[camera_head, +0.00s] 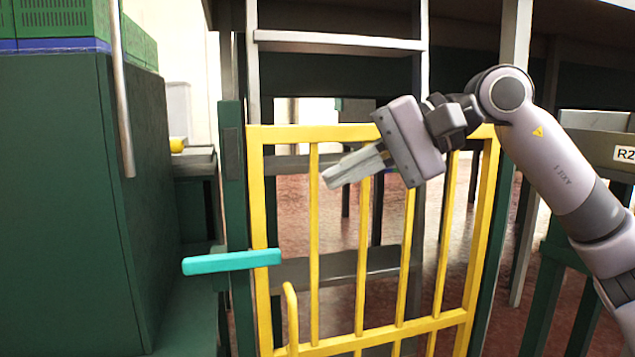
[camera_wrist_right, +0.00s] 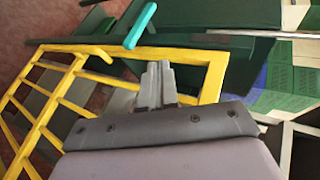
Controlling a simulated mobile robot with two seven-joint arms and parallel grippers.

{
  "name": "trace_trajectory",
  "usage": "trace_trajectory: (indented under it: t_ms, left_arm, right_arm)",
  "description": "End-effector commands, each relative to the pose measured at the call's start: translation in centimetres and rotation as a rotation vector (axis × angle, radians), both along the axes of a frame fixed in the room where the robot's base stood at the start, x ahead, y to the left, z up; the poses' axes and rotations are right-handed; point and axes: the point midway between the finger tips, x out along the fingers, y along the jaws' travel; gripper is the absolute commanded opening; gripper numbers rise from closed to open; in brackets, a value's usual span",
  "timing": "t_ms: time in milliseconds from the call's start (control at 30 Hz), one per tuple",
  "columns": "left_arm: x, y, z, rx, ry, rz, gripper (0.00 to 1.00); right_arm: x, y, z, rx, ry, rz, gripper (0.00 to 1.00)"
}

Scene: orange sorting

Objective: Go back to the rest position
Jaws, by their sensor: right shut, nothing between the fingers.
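My right gripper (camera_head: 332,177) is raised in front of the upper part of a yellow barred gate (camera_head: 375,132), pointing left. Its fingers are together and hold nothing. In the right wrist view the shut fingers (camera_wrist_right: 158,68) show in front of the gate's yellow frame (camera_wrist_right: 212,80). I cannot tell whether they touch the gate. A turquoise bar (camera_head: 232,262) sticks out at the gate's left side, below and left of the gripper; it also shows in the right wrist view (camera_wrist_right: 141,25). My left gripper is not in view.
A large dark green cabinet (camera_head: 70,190) fills the left side, with green crates (camera_head: 60,20) on top. A metal ladder-like frame (camera_head: 340,42) stands behind the gate. A grey bin labelled R2 (camera_head: 600,145) is at the right, behind my right arm. Reddish floor shows through the bars.

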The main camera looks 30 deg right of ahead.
Motion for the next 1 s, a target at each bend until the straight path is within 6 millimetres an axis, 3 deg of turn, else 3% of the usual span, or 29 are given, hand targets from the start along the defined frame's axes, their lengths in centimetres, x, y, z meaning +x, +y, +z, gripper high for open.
trace_trajectory:
  t_ms: [700, 833, 1000]
  left_arm:
    - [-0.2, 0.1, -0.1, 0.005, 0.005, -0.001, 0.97]
    - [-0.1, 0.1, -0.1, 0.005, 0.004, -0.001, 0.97]
    - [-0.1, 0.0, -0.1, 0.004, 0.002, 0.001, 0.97]
  right_arm:
    - [-0.2, -0.1, 0.1, 0.010, 0.009, 0.005, 0.00]
    - [0.1, 2.2, -1.3, 0.102, 0.079, 0.046, 0.00]
    - [0.1, 7.8, -4.3, 0.394, 0.319, 0.134, 0.00]
